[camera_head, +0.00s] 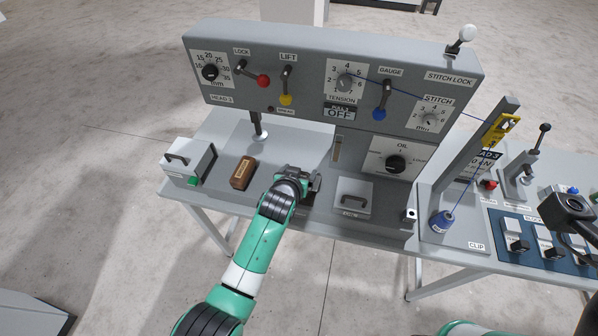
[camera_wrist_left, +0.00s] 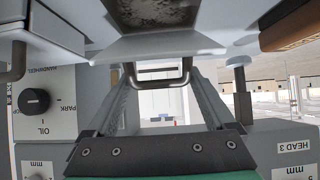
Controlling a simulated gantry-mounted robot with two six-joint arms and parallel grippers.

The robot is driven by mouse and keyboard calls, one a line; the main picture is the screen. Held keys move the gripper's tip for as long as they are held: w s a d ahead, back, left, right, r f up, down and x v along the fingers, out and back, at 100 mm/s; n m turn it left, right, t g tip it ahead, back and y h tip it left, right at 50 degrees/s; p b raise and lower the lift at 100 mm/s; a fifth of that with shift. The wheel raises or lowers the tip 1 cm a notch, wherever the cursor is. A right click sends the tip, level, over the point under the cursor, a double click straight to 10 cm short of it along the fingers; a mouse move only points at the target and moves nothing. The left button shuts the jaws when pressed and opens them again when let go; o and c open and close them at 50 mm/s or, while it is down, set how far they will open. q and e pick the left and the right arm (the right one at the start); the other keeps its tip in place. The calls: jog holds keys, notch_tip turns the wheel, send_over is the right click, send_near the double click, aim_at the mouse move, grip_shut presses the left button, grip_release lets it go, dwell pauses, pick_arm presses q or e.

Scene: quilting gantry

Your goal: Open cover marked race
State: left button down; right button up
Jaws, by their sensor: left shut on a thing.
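My left gripper (camera_head: 292,181) is over the machine bed, between the brown block and the small cover with a handle. In the left wrist view, its fingers (camera_wrist_left: 158,78) are closed around the dark U-shaped handle (camera_wrist_left: 187,68) of a grey cover plate (camera_wrist_left: 150,48). The plate looks tilted, with a dark area above it in that view. I cannot read a race mark; my gripper hides most of this cover in the head view.
A second cover (camera_head: 353,190) with a handle lies right of the gripper. A brown block (camera_head: 242,173) and a box with a handle (camera_head: 188,160) are to the left. The upright control panel (camera_head: 310,75) with levers stands behind. A blue thread spool (camera_head: 442,221) stands right.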

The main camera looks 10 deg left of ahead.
pick_arm(q)
grip_release()
jog(key=shift+s+r+p, duration=0.2)
jog(key=shift+r+p, duration=0.1)
jog(key=shift+p, duration=0.05)
jog(key=p+v, duration=0.9)
jog(key=v, duration=0.2)
jog(key=shift+d+f, duration=0.1)
jog(key=shift+f, duration=0.05)
